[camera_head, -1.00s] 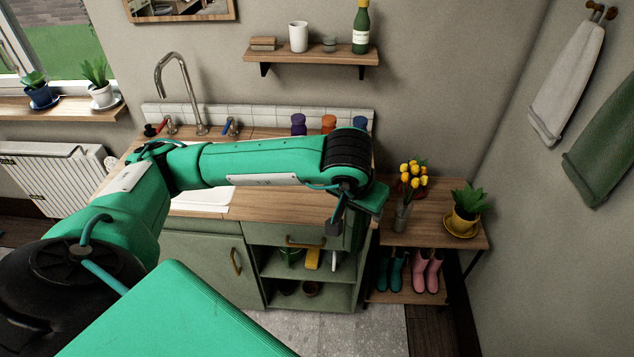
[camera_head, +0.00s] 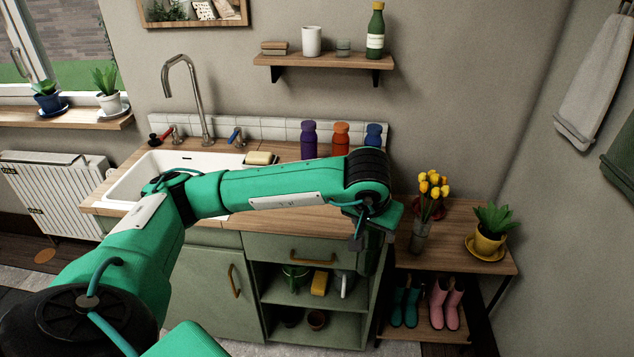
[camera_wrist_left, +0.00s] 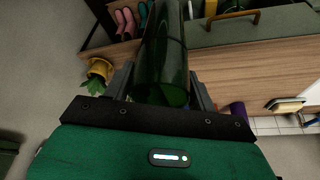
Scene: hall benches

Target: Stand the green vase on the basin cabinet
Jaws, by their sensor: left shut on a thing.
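The green vase (camera_wrist_left: 165,55) is a dark green, glossy cylinder in the left wrist view. My left gripper (camera_wrist_left: 160,88) is shut on it, one finger at each side. In the head view the left gripper (camera_head: 365,232) hangs at the right front end of the basin cabinet (camera_head: 208,275), in front of the bench; the vase there is mostly hidden by the gripper and hard to tell from the cabinet. The cabinet has a wooden top and a white sink (camera_head: 135,180). My right gripper is not in view.
Purple (camera_head: 309,140), orange (camera_head: 340,140) and blue (camera_head: 373,136) bottles stand at the worktop's back, near a sponge (camera_head: 261,158). My left arm crosses over the worktop. The bench (camera_head: 462,240) at right bears yellow flowers (camera_head: 432,186) and a potted plant (camera_head: 490,228).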

